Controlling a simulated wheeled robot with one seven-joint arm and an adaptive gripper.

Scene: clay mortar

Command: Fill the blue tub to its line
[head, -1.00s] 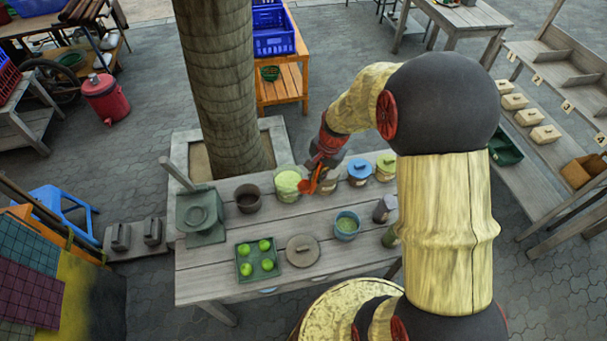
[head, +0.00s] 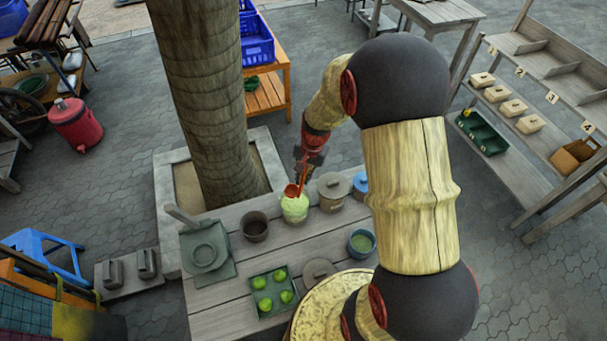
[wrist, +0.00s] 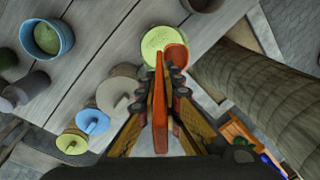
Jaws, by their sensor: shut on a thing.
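The blue tub (head: 372,236) stands open on the wooden table with green stuff inside. It also shows at the upper left of the wrist view (wrist: 68,37). Its line cannot be made out. My gripper (wrist: 162,76) is shut on the handle of a red-orange scoop (wrist: 160,110); it also shows in the head view (head: 306,160). The scoop's bowl is at the rim of an open jar of pale green material (head: 295,208), overlapping its opening. I cannot tell whether the bowl touches the material. The jar also shows in the wrist view (wrist: 156,42).
A lidded grey-brown pot (head: 333,193) and a blue-lidded pot (head: 360,185) stand right of the jar. A dark empty-looking pot (head: 254,227) and a green tray of green balls (head: 254,297) are nearer left. A thick trunk (head: 207,100) rises behind the table.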

